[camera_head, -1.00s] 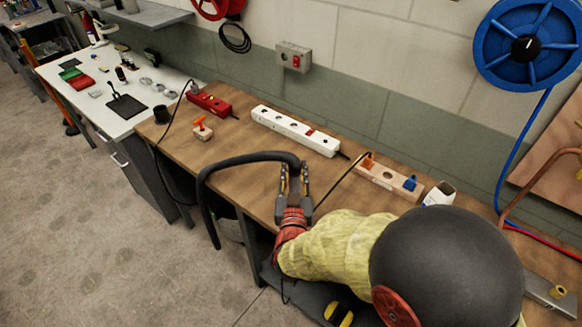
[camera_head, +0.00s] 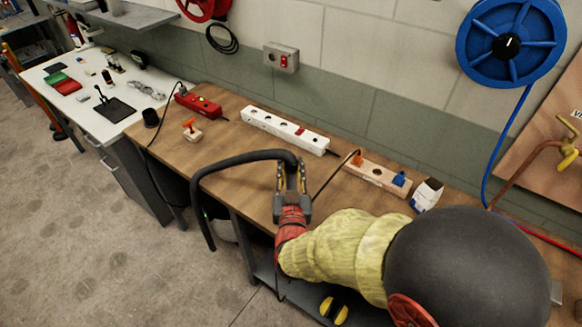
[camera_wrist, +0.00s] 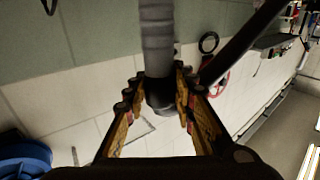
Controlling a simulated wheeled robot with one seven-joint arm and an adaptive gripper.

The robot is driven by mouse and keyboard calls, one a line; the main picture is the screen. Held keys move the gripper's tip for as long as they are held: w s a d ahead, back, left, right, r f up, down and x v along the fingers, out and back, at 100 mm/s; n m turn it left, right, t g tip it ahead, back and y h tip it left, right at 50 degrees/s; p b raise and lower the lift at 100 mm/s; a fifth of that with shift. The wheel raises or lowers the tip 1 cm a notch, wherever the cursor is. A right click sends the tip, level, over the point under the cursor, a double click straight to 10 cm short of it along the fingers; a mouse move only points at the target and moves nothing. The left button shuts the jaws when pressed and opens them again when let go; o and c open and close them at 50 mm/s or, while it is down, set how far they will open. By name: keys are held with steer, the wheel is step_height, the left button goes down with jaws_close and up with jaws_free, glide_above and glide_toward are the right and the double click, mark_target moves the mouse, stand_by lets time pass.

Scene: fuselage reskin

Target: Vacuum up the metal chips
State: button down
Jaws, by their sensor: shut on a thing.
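My gripper (camera_head: 290,174) is shut on the black vacuum hose (camera_head: 235,160), above the front part of the brown wooden workbench (camera_head: 225,150). The hose arches left from the gripper and hangs down past the bench's front edge. In the wrist view the hose (camera_wrist: 157,45) shows as a grey ribbed tube between the fingers of my gripper (camera_wrist: 160,95).
A white power strip (camera_head: 285,129), a red box (camera_head: 198,105), a wooden block with orange and blue parts (camera_head: 376,176) and a small white box (camera_head: 427,195) stand on the bench. A white table (camera_head: 80,88) adjoins at left. The floor (camera_head: 80,220) is clear.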

steer(key=shift+r+p, duration=1.45)
steer(key=shift+r, duration=1.2)
